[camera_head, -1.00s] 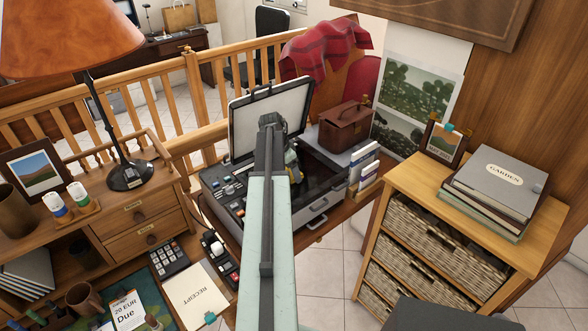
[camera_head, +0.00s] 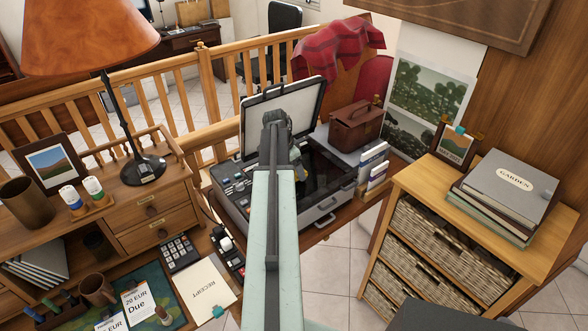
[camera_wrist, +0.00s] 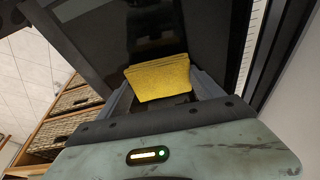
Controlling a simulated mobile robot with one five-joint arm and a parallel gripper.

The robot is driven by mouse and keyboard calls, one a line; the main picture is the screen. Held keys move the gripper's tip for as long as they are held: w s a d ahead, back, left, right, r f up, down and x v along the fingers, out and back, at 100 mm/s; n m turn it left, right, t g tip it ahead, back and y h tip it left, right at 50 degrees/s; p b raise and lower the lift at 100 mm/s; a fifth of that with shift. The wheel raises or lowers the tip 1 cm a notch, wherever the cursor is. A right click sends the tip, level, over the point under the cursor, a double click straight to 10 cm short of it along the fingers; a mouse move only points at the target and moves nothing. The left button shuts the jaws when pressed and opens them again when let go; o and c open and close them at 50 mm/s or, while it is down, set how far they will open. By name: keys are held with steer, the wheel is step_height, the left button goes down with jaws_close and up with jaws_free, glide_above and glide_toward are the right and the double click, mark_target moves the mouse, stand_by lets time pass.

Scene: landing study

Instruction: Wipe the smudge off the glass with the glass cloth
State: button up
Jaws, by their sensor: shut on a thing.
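My gripper (camera_wrist: 160,92) is shut on a folded yellow cloth (camera_wrist: 157,76), which sticks out between its two fingers. In the head view my own arm hides most of the gripper and the cloth. The scanner-printer (camera_head: 235,190) stands on the desk with its lid (camera_head: 300,103) raised. Its dark glass (camera_head: 325,172) lies to the right of my arm's end. In the wrist view the dark glass (camera_wrist: 165,25) fills the area beyond the cloth. I cannot tell whether the cloth touches it. I cannot make out a smudge.
A brown case (camera_head: 356,125) and upright booklets (camera_head: 374,160) stand beside the printer. A lamp (camera_head: 138,172) and a drawer unit (camera_head: 150,212) are at left. A basket shelf (camera_head: 480,220) with books stands at right. Tiled floor (camera_head: 335,270) shows between desk and shelf.

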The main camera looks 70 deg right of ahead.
step_height(320, 180, up, 5)
steer(key=p, duration=0.4)
steer(key=shift+r, duration=0.2)
steer(key=shift+f, duration=0.1)
